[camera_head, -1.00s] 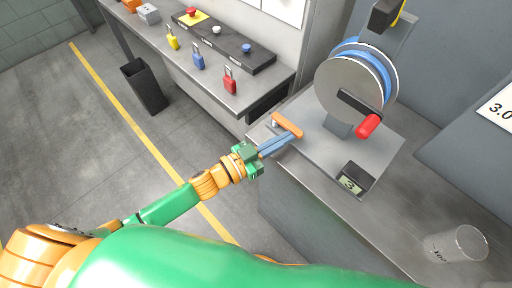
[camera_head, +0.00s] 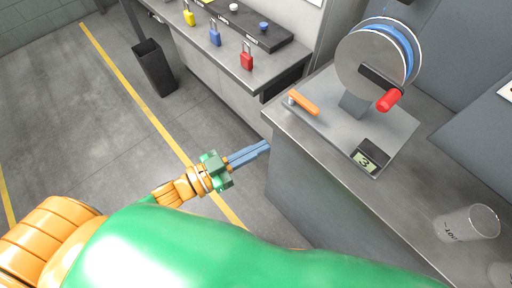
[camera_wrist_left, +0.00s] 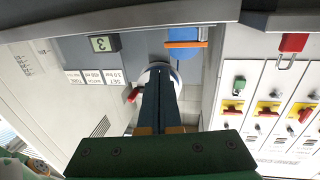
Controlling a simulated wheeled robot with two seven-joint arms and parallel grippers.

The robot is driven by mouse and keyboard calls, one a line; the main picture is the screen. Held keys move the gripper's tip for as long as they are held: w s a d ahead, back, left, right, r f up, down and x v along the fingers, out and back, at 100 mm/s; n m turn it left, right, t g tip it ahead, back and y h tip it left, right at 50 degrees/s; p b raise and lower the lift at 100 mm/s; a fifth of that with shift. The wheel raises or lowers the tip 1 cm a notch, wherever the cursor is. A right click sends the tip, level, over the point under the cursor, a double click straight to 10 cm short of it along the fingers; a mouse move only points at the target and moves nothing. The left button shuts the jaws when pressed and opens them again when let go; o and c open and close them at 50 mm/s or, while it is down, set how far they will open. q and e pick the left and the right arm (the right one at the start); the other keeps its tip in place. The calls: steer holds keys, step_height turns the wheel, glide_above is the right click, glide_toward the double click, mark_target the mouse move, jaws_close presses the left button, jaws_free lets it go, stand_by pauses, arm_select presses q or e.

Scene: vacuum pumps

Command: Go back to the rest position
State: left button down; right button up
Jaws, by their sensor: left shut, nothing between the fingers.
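My left gripper (camera_head: 266,147) is shut and empty. It hangs over the floor in front of the bench, left of the bench's front edge and below the orange handle (camera_head: 303,102), clear of it. In the left wrist view, its closed dark fingers (camera_wrist_left: 158,75) stand in the middle with nothing between them. The orange handle lies on the plate at the bench's near-left corner. My right gripper is not in view.
The bench (camera_head: 405,223) carries a reel (camera_head: 364,66) with a red grip (camera_head: 389,100), a display (camera_head: 369,157) reading 3 and a clear beaker (camera_head: 470,223). A lower bench at the back holds padlocks, including a red one (camera_head: 246,60). A dark bin (camera_head: 154,68) stands on open floor.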

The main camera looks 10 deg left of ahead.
arm_select(q)
steer(key=a+f+n+g+y, duration=0.1)
steer(key=a+f+n+y, duration=0.2)
steer(key=f, duration=0.5)
steer(key=s+a+f+g+y, duration=0.1)
steer(key=a+f+y, duration=0.35)
steer(key=f, duration=0.35)
steer(key=a+f+n+g+y, duration=0.1)
steer(key=a+f+n+y, duration=0.15)
steer(key=a+f, duration=0.4)
steer(key=s+d+f+g+y, duration=0.1)
steer(key=s+f+g, duration=0.3)
steer(key=s+f, duration=0.4)
steer(key=s+d+f+n+g+y, duration=0.1)
steer(key=s+f+g, duration=0.3)
steer(key=s+f, duration=0.4)
steer(key=s, duration=0.7)
steer(key=shift+g+y, duration=0.4)
